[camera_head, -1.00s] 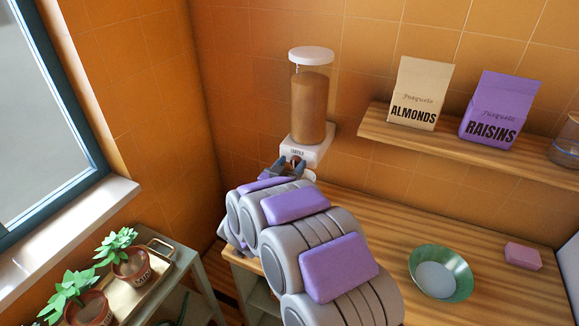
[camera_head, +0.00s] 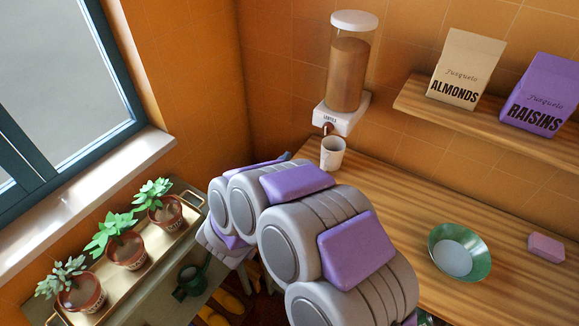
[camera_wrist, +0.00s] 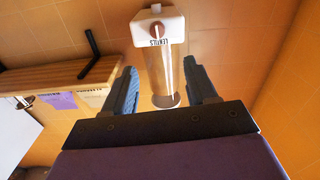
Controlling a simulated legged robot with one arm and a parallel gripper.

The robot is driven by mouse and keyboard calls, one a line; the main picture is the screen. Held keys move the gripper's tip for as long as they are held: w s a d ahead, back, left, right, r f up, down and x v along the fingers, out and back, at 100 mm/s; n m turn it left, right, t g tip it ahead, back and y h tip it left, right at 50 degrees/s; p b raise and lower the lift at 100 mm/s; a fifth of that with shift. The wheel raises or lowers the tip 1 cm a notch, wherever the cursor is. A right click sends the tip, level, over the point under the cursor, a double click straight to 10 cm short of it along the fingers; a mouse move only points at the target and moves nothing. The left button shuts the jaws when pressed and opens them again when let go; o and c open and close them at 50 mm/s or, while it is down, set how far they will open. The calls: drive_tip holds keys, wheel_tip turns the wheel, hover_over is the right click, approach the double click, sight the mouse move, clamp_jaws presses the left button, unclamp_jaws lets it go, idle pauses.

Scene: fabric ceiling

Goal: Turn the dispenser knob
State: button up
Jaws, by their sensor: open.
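The dispenser (camera_head: 349,75) is a clear cylinder of brown lentils with a white lid and white base, fixed on the orange wall. Its reddish-brown knob (camera_head: 328,129) is on the base, just above a white mug (camera_head: 333,155) on the counter. In the wrist view the dispenser appears upside down, with the knob (camera_wrist: 158,31) beside the LENTILS label. My gripper (camera_wrist: 160,67) is open and empty, its two fingers framing the dispenser from a distance. In the head view my arm hides most of the gripper, below and left of the mug, apart from the knob.
The wooden counter (camera_head: 400,205) carries a green bowl (camera_head: 460,252) and a pink block (camera_head: 546,247). A shelf (camera_head: 480,115) above holds ALMONDS and RAISINS packages. A tray (camera_head: 125,275) of potted plants stands left, below the window.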

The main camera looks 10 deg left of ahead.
drive_tip(key=shift+v, duration=0.95)
idle(1.6)
